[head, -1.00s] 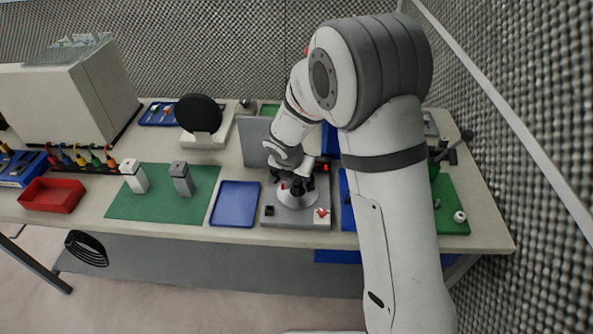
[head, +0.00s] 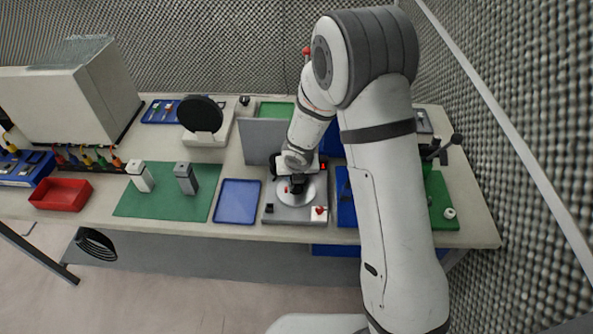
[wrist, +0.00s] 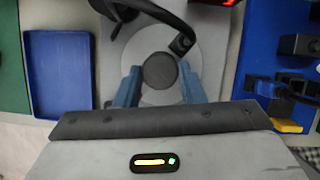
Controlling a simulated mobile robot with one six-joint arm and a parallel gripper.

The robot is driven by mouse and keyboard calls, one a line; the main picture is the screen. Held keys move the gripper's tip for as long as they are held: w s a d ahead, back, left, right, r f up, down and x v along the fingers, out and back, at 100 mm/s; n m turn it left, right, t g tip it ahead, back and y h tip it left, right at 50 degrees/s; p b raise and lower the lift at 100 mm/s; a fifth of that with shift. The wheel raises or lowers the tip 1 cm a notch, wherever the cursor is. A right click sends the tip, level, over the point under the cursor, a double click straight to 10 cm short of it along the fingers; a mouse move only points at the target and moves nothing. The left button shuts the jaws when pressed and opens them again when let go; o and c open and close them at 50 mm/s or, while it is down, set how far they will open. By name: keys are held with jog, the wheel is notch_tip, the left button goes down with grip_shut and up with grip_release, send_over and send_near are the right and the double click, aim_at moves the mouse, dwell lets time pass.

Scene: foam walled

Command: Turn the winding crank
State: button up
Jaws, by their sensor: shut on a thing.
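The winding unit is a flat grey base (head: 281,213) with a pale round disc (head: 311,192) on top. In the wrist view a dark round knob (wrist: 160,71) sits over the pale disc (wrist: 136,42). My gripper (wrist: 158,88) has its two blue fingers on either side of this knob, shut on it. In the head view my gripper (head: 290,186) is low over the disc, and the wrist hides part of it; the knob cannot be made out clearly there. A black curved arm (wrist: 150,14) reaches over the disc just beyond the knob.
A blue tray (head: 237,202) lies left of the unit, beside a green mat (head: 150,204) with two small blocks. A grey panel (head: 262,139) stands behind. Blue and green fixtures (head: 440,205) stand right. A foam wall (head: 540,130) closes the right side.

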jog(key=shift+n+y+p, duration=0.3)
jog(key=shift+n+p, duration=0.2)
jog(key=shift+n, duration=0.1)
dwell(0.3)
jog(key=o, duration=1)
jog(key=shift+r, duration=0.1)
jog(key=shift+v, duration=3.8)
